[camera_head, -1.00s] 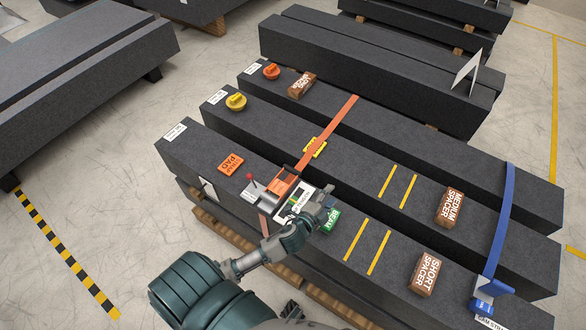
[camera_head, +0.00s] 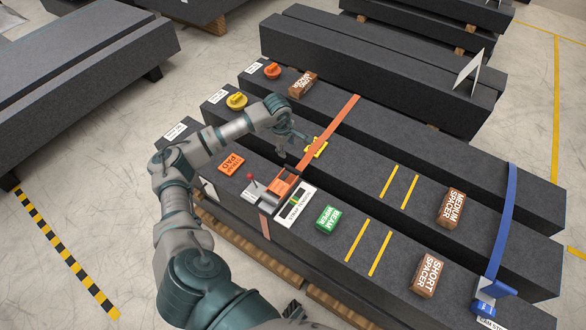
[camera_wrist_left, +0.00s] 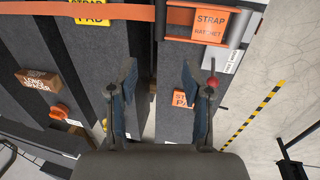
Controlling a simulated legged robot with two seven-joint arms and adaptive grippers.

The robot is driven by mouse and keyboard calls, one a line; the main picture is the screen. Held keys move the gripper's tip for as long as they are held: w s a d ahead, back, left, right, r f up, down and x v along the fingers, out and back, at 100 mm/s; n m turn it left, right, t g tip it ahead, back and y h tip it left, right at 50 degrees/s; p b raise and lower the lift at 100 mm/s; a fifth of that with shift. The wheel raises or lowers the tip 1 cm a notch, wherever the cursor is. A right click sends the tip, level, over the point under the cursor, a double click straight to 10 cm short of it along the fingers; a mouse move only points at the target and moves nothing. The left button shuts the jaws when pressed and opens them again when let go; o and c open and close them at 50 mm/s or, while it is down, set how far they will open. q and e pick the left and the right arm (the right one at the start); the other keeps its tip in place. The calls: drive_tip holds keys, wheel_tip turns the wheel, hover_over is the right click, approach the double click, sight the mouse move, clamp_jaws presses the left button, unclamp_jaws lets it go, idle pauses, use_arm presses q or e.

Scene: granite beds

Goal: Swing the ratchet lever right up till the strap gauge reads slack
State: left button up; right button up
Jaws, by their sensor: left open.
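The ratchet lever's red knob (camera_head: 250,176) stands on a thin stem beside the orange strap ratchet (camera_head: 281,184) on the front granite beam. The knob also shows in the left wrist view (camera_wrist_left: 211,80), just right of the right finger. The ratchet's orange label (camera_wrist_left: 209,25) is at the top there. The strap gauge (camera_head: 296,205) is a white-framed panel right of the ratchet; its reading is too small to tell. My left gripper (camera_head: 290,147) is open and empty above the beams, behind the ratchet and apart from the lever. My right gripper is out of view.
An orange strap pad (camera_head: 231,163) lies left of the lever. A green beam wiper (camera_head: 327,219) and brown short spacer (camera_head: 428,275) lie to the right. A blue strap (camera_head: 507,210) crosses the far right.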

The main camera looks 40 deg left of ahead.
sight(292, 169)
use_arm(q)
drive_tip(key=w+f, duration=0.1)
drive_tip(key=f, duration=0.4)
drive_tip(key=w+f, duration=0.1)
drive_tip(key=f, duration=0.4)
drive_tip(key=w+f+b, duration=0.1)
drive_tip(key=f, duration=0.5)
drive_tip(key=shift+w+a+f, duration=0.1)
drive_tip(key=shift+a, duration=0.05)
drive_tip(key=shift+f, duration=0.35)
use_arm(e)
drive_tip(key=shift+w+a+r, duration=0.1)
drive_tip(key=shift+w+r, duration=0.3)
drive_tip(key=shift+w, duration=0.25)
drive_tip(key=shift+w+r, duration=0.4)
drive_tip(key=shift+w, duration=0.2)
use_arm(q)
drive_tip(key=shift+c, duration=0.2)
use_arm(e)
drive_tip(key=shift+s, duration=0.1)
use_arm(q)
clamp_jaws()
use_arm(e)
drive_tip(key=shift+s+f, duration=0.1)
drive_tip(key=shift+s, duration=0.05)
